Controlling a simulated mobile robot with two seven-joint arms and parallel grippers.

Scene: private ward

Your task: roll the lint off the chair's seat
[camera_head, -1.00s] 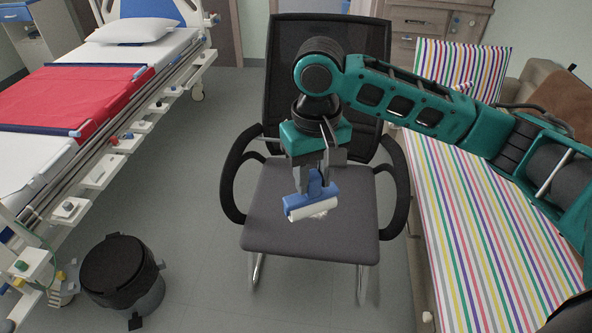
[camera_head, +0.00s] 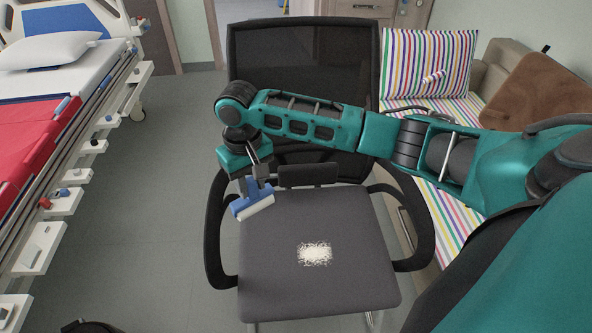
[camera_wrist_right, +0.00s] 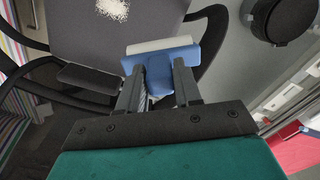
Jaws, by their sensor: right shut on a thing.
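The chair's grey seat (camera_head: 268,268) faces me. A patch of white, stringy lint (camera_head: 315,254) lies near its middle; it also shows at the top of the right wrist view (camera_wrist_right: 113,8). My right gripper (camera_head: 257,184) is shut on the blue handle of the lint roller (camera_head: 253,206), whose white roll faces the seat side. The roller is at the seat's left edge, near the armrest, left of and behind the lint, apart from it. I cannot tell whether it touches the seat. The roller also shows in the right wrist view (camera_wrist_right: 160,55). My left gripper is out of view.
Black armrests (camera_head: 416,238) flank the seat, and the mesh backrest (camera_head: 290,60) rises behind my right arm. A hospital bed (camera_head: 70,75) stands left, a striped sofa (camera_head: 445,205) right. A black-lidded bin (camera_wrist_right: 282,18) shows in the wrist view.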

